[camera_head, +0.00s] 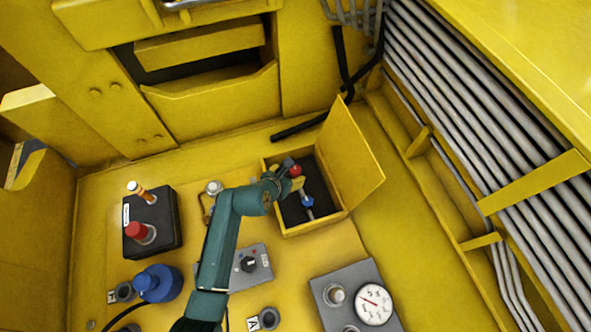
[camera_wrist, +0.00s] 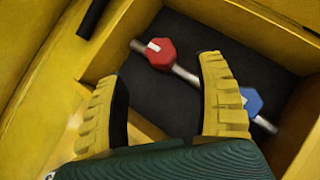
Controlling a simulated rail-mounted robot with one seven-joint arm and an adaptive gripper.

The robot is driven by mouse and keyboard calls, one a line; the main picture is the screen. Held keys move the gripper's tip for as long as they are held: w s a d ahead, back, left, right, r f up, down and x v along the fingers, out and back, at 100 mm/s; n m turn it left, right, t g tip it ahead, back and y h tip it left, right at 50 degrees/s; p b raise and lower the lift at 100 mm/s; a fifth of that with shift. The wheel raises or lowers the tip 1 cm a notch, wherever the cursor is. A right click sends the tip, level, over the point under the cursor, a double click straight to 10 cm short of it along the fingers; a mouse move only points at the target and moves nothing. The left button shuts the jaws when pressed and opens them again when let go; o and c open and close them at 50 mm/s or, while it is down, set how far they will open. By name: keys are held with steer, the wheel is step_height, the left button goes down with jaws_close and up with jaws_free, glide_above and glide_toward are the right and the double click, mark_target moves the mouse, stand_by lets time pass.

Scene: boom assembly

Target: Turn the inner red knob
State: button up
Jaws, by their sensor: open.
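An open yellow box (camera_head: 330,222) has its lid (camera_head: 352,155) swung up on the right. Inside, on a dark floor, are a red knob (camera_head: 296,170) and a blue knob (camera_head: 308,202) on a grey rod. In the wrist view the inner red knob (camera_wrist: 160,54) is faceted with a pale mark on top. The blue knob (camera_wrist: 250,101) is partly hidden behind the right finger. My gripper (camera_head: 295,184) reaches over the box's left side. In the wrist view its yellow fingers (camera_wrist: 160,72) are open and empty, with the red knob showing between and beyond their tips.
The box walls stand close around the knobs. Left of the box, a black box (camera_head: 168,222) carries another red knob (camera_head: 136,231). A blue connector (camera_head: 158,283), a grey switch plate (camera_head: 260,265) and a gauge panel (camera_head: 373,305) are nearby. Grey pipes (camera_head: 470,110) run along the right.

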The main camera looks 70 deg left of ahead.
mark_target(295, 171)
steer(key=b+x, duration=0.1)
steer(key=x, duration=0.6)
steer(key=shift+w+a+f, duration=0.1)
steer(key=shift+w, duration=0.1)
steer(key=shift+s, duration=0.1)
steer(key=c, duration=1.2)
